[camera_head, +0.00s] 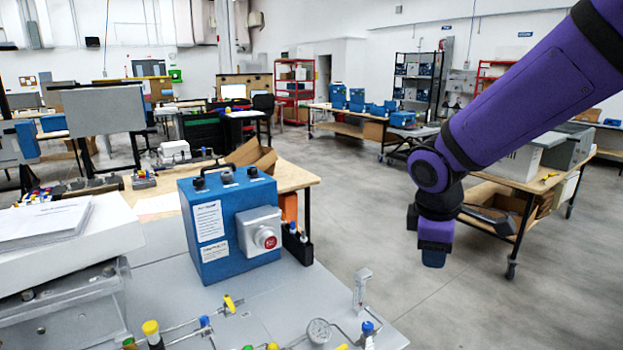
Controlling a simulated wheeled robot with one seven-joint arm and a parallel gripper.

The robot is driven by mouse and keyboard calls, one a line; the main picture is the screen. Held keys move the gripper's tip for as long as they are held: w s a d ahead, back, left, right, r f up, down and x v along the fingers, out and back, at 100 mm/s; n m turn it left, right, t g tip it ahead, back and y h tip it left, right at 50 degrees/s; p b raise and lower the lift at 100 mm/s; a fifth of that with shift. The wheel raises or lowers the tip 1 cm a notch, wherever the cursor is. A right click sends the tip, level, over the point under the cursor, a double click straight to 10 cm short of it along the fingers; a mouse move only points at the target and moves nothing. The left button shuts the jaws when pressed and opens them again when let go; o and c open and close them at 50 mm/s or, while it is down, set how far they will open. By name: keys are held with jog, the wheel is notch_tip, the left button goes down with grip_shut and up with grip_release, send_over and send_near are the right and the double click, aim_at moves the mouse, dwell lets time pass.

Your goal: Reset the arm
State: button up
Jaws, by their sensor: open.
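My purple arm comes in from the upper right and bends down at a round joint.
A blue analyser box (228,222) with a grey switch unit (259,231) stands on the grey bench (288,290). Tubing, a gauge (319,331) and coloured valves lie along the front. A white box (70,245) is at left. Open floor (370,215) lies between the benches.

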jog(key=s+d+r+m+t+y, duration=0.1)
jog(key=s+d+r+m, duration=0.3)
jog(key=s, duration=0.5)
jog(key=s+d+r+m+t+y, duration=0.1)
jog(key=s+d+r+m+t, duration=0.1)
jog(key=s+d+r+m, duration=0.2)
jog(key=s+r+m, duration=0.3)
jog(key=s+m, duration=0.2)
jog(key=shift+s+d+r, duration=0.2)
jog(key=shift+s+r, duration=0.05)
jog(key=shift+s, duration=0.1)
jog(key=shift+w, duration=0.1)
dwell(0.6)
